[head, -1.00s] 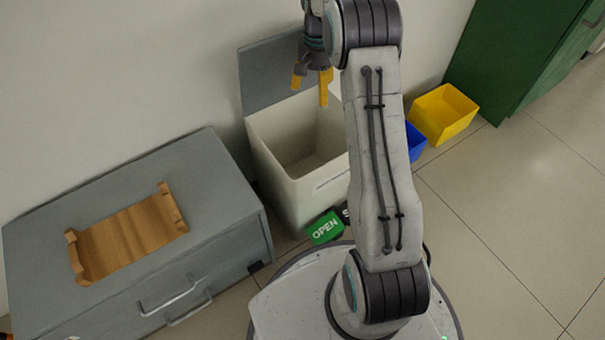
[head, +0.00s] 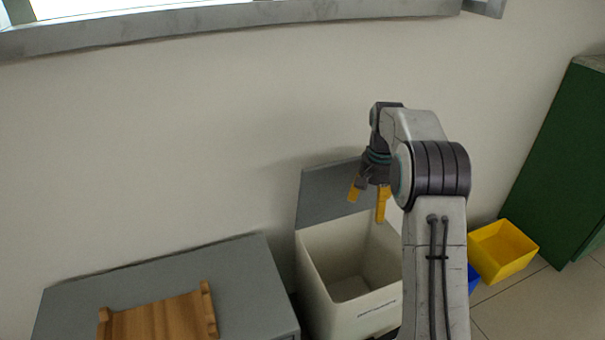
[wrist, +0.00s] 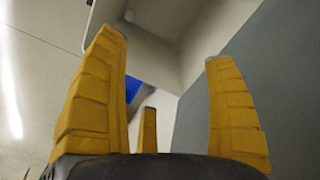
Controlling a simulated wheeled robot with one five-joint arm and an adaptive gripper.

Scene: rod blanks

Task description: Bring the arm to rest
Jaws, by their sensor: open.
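My gripper (head: 369,196) hangs with its yellow fingers pointing down in the head view. It is above the open white bin (head: 322,282), near the raised grey lid. In the wrist view the yellow fingers (wrist: 165,105) are spread apart with nothing between them. My arm is raised and bent over at its upper joint, and its lower part is out of the head view.
A grey cabinet (head: 75,308) with a wooden tray (head: 160,318) on it stands at the left. A yellow bin (head: 502,250), a partly hidden blue bin (head: 473,278) and a green cabinet (head: 560,160) are at the right. The wall is close behind.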

